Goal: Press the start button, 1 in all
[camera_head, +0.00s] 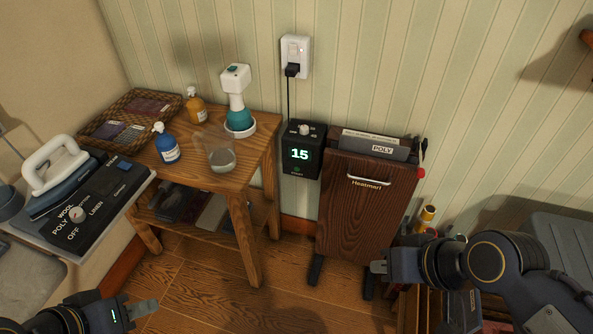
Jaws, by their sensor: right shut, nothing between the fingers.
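A black control box (304,139) hangs on the striped wall below the socket. Its display glows "15" in green, and a grey knob sits on top. A small green mark (297,169), too small to read clearly, lies low on its front. To its right stands the dark wooden Heatmart press (366,208), with a small red button (421,173) on its right side. My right gripper (378,267) is shut and empty, in front of the press's lower right part and apart from the box. My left gripper (145,308) is low at the left over the floor; its finger gap is unclear.
A wooden side table (189,165) left of the box holds bottles, a beaker, a steamer and a wicker tray. An iron (55,164) stands on a board with a dial at the left. Boxes and a grey case (562,243) fill the right. Floor between my grippers is clear.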

